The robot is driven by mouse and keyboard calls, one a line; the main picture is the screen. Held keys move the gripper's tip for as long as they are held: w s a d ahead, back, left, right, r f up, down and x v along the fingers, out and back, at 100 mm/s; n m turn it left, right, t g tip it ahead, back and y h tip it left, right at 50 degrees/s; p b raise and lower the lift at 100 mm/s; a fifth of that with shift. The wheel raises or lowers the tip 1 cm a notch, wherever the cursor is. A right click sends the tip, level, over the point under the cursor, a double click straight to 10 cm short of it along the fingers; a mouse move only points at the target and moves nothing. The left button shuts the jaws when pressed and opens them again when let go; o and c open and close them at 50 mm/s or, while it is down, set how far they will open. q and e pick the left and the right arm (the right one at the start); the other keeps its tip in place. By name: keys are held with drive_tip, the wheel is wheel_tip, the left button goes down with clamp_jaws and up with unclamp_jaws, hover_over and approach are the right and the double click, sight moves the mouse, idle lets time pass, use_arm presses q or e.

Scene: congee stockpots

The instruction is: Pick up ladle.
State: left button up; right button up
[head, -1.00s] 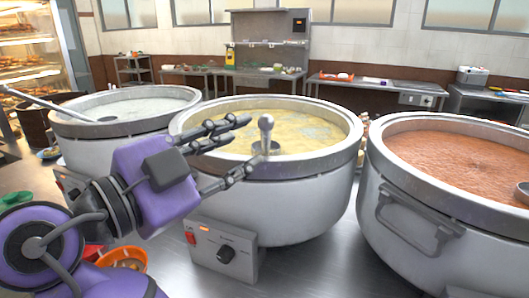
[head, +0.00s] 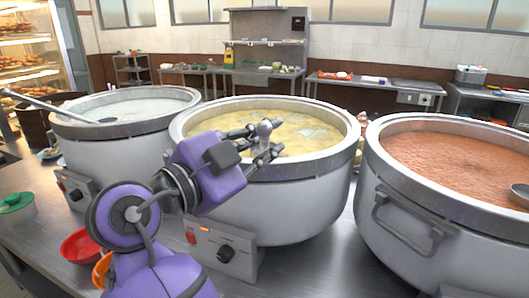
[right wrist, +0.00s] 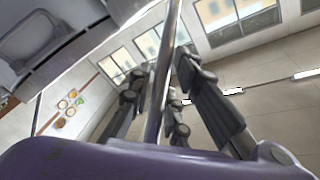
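The metal ladle (head: 265,128) stands in the middle stockpot (head: 300,170) of yellow congee. Its rounded handle end rises above the surface; its bowl is not visible. My right gripper (head: 266,139) is over this pot, with one finger on each side of the ladle's handle. Some space seems to show between the fingers, so it looks open around the handle. My left gripper is not in view.
A left pot (head: 115,145) of white congee holds another ladle (head: 45,104) leaning on its rim. A right pot (head: 400,190) holds reddish congee with a ladle (head: 519,193) at its right edge. A red bowl (head: 80,248) and a green-lidded container (head: 15,205) are at lower left.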

clamp_jaws()
idle(0.3)
